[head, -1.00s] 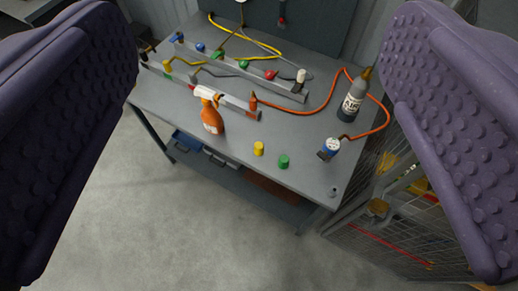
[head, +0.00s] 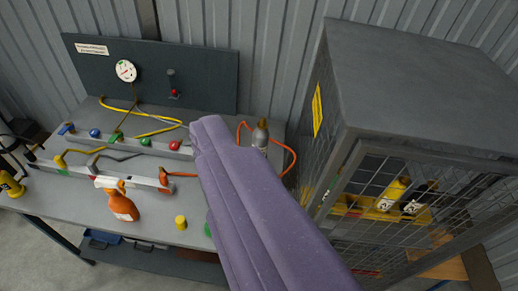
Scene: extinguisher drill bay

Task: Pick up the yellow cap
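The yellow cap (head: 181,222) stands upright near the front edge of the grey workbench (head: 60,205). My gripper (head: 212,128) shows as two purple fingers pressed together, with nothing seen between them. It crosses the middle of the view and lies to the right of the yellow cap, apart from it in the picture. A green cap (head: 208,229) is mostly hidden behind the fingers, just right of the yellow cap.
An orange spray bottle (head: 122,205) stands left of the yellow cap. Rails with coloured valves and hoses lie behind. A grey bottle (head: 260,134) is partly hidden by my fingers. A mesh cage (head: 410,85) holding extinguishers stands at the right.

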